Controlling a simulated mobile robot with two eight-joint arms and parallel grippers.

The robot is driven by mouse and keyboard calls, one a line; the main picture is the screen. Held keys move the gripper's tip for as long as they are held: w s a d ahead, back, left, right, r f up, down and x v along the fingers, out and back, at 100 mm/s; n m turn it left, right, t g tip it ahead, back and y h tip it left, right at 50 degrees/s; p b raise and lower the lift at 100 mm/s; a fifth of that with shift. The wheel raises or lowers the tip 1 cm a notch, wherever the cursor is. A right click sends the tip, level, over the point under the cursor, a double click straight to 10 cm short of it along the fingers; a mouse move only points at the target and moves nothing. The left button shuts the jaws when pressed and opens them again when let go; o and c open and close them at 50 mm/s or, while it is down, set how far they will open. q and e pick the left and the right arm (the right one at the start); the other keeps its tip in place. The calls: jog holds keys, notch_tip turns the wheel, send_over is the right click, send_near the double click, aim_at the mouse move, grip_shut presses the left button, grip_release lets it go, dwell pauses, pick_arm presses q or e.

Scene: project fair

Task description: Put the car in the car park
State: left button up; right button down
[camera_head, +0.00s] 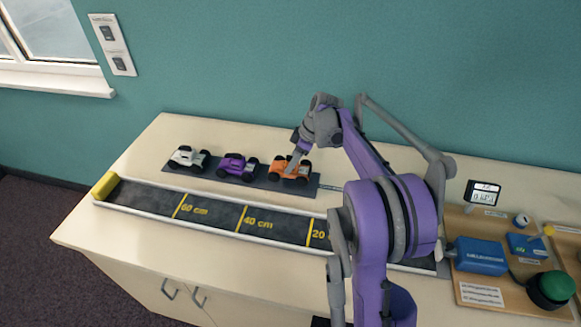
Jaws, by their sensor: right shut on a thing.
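An orange toy car (288,167) is at the right end of the row on the dark car park strip (262,181). A purple car (237,166) and a white car (189,157) stand to its left on the same strip. My right gripper (294,163) is at the orange car from above, shut on it. The arm and fingers partly cover the car, and I cannot tell whether its wheels touch the strip. My left gripper is not in view.
A dark track (212,215) with yellow distance marks and white edges runs along the table (135,160) in front of the strip, with a yellow block (104,186) at its left end. Blue devices (481,256) and a green button (552,287) stand at right. My right arm hides part of the track.

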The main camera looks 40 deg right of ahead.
jog(key=shift+f, duration=1.25)
jog(key=shift+s+a+f+b, duration=0.1)
jog(key=shift+s+f+b, duration=0.1)
jog(key=shift+f+b, duration=0.35)
jog(key=shift+c, duration=1.3)
grip_release()
jog(key=shift+f, duration=0.1)
jog(key=w+p+v, duration=0.1)
jog(key=p+v, duration=0.1)
jog(key=v, duration=1.1)
jog(key=s+a+f+m+h, duration=0.15)
jog(key=s+a, duration=0.25)
jog(key=a, duration=0.6)
jog(key=s+a+f+m, duration=0.1)
jog(key=s+a+m, duration=0.3)
jog(key=a, duration=0.5)
jog(key=s+a+f, duration=0.3)
jog(key=s, duration=0.1)
jog(key=s+a+f+m+t+h, duration=0.1)
jog(key=s+a+f, duration=0.2)
jog(key=s, duration=0.1)
jog(key=s+a+f+m, duration=0.1)
jog(key=s+a+f, duration=0.1)
jog(key=s, duration=0.3)
jog(key=shift+a+f+t, duration=0.4)
jog(key=shift+a, duration=0.1)
